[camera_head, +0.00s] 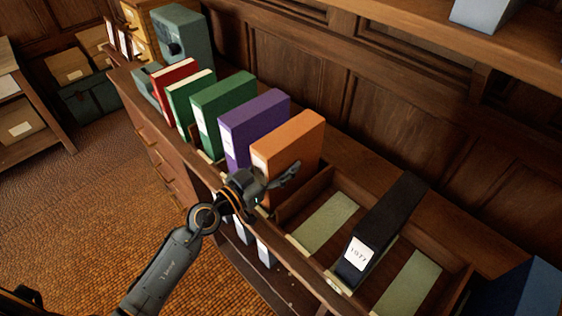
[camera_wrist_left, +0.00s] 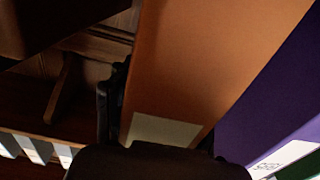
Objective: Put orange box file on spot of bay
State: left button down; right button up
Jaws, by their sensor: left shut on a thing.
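The orange box file (camera_head: 292,138) stands upright beside the purple file in the head view. It also fills the middle of the left wrist view (camera_wrist_left: 190,60), with a pale label near its lower end. My left gripper (camera_head: 268,185) is at the file's lower front and is shut on it. The bay spots are pale green pads in the wooden rack: one (camera_head: 327,221) is empty to the right of the orange file, and another (camera_head: 408,284) is empty past the black file. My right gripper is in neither view.
A black file (camera_head: 384,226) labelled 1977 stands between the two empty pads. Purple (camera_head: 256,122), green (camera_head: 224,107) and red (camera_head: 176,83) files stand to the left. Low wooden dividers edge the bays. A dark blue object (camera_head: 525,288) lies at lower right.

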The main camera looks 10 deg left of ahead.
pick_arm(q)
jog(key=shift+c, duration=2.3)
grip_release()
jog(key=shift+r, duration=0.1)
jog(key=b+v, duration=0.1)
jog(key=v, duration=0.9)
jog(key=shift+s+a+b, duration=0.15)
jog(key=shift+s+b, duration=0.15)
jog(key=shift+b, duration=0.1)
jog(key=shift+s+a, duration=0.4)
jog(key=shift+s, duration=0.2)
